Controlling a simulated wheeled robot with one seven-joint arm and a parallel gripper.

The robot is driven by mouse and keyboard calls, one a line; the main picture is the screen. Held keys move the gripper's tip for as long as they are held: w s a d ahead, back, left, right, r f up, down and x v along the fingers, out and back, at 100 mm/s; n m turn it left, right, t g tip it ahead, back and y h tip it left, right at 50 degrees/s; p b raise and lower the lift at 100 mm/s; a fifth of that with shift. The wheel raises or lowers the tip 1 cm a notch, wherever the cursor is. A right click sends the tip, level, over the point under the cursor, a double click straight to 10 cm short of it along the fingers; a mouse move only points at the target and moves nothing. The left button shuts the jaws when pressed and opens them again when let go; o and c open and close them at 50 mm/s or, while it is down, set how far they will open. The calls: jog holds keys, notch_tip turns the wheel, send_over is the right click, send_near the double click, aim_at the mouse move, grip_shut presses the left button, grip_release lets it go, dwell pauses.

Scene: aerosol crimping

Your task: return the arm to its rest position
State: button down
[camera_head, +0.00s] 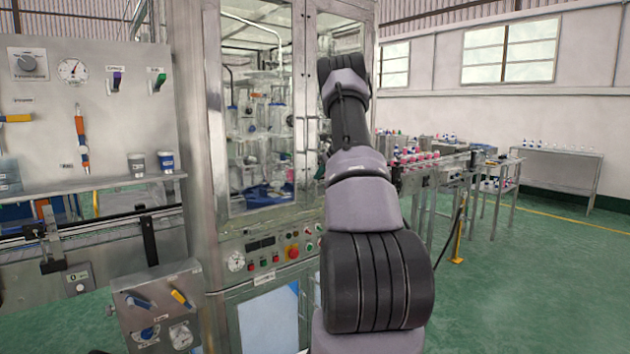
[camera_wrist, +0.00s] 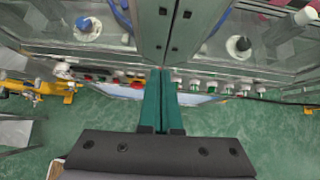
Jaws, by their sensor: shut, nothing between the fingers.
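In the wrist view, my gripper (camera_wrist: 161,130) shows with its two green fingers side by side and shut, with nothing between them. In the head view, my arm reaches up and forward in front of the machine cabinet (camera_head: 212,160); the gripper itself is hidden there behind the arm. In the wrist view, the fingers point toward the cabinet's metal door edges (camera_wrist: 160,35). I cannot tell how far apart they are.
A control panel with buttons (camera_head: 293,252) sits below the cabinet's glass door. A panel with a dial (camera_head: 72,70) stands at left. A conveyor with bottles (camera_head: 425,160) is at right, with a side table (camera_head: 560,155) beyond. The green floor (camera_head: 540,285) at right is clear.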

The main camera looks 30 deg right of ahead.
jog(key=s+a+r+m+t+h, duration=0.2)
jog(key=a+r+m, duration=0.25)
jog(key=r, duration=0.65)
jog(key=s+a+r+m+t+h, duration=0.1)
jog(key=s+a+r+m+t, duration=0.15)
jog(key=r+m, duration=0.6)
jog(key=s+a+r+m+h, duration=0.3)
jog(key=s+a+r+m, duration=0.5)
jog(key=r, duration=0.3)
jog(key=s+a+f+m+g+y, duration=0.2)
jog(key=s+a+f+m, duration=0.2)
jog(key=s+a+m, duration=0.3)
jog(key=s+a+f+m+g+y, duration=0.2)
jog(key=s+a+f+m, duration=0.2)
jog(key=s+a, duration=0.6)
jog(key=s+a+f+m+g+y, duration=0.2)
jog(key=s+a+f+m, duration=0.2)
jog(key=s+a+m, duration=0.5)
jog(key=s, duration=0.8)
jog(key=shift+a+f+m+y, duration=0.3)
jog(key=shift+a+f+y, duration=0.05)
jog(key=shift+y, duration=0.05)
